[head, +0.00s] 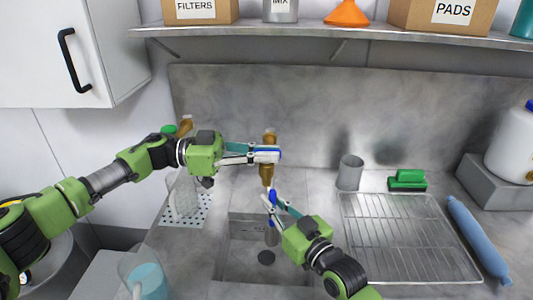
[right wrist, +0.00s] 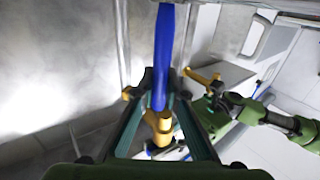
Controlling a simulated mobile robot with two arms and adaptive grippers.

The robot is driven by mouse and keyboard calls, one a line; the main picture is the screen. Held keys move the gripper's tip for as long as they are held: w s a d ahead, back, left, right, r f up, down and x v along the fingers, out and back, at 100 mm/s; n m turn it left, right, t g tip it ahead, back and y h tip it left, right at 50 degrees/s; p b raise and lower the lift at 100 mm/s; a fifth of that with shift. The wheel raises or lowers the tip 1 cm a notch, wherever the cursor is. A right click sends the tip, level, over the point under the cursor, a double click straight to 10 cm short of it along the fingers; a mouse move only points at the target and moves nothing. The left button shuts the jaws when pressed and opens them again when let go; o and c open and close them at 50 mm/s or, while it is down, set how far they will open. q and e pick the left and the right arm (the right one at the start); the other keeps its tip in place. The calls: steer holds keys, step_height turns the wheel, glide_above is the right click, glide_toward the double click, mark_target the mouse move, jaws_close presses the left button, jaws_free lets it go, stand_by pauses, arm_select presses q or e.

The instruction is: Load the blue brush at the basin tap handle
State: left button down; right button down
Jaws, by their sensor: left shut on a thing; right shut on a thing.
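The brass tap (head: 267,174) stands over the basin (head: 240,262); it also shows in the right wrist view (right wrist: 160,128). My left gripper (head: 264,154) is shut on a blue-edged pale piece (head: 278,155) in front of the tap. I cannot tell whether this piece is the tap's handle. My right gripper (head: 273,201), lower and just below the tap, is shut on the blue brush (head: 272,195). In the right wrist view its long blue shaft (right wrist: 164,60) runs between my fingers. The brush's far end is not clear.
A wire rack (head: 405,240) lies right of the basin, with a grey cup (head: 350,172) and a green scrubber (head: 407,180) behind it. A blue roll (head: 478,240) lies at the right. A jug of blue liquid (head: 145,278) stands front left. A shelf (head: 340,32) overhangs the back.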

arm_select(q)
steer(key=shift+m+g, duration=0.3)
steer(key=shift+g, duration=0.2)
steer(key=c, duration=2.1)
jaws_free()
steer(key=shift+c, duration=0.2)
steer(key=shift+t, duration=0.5)
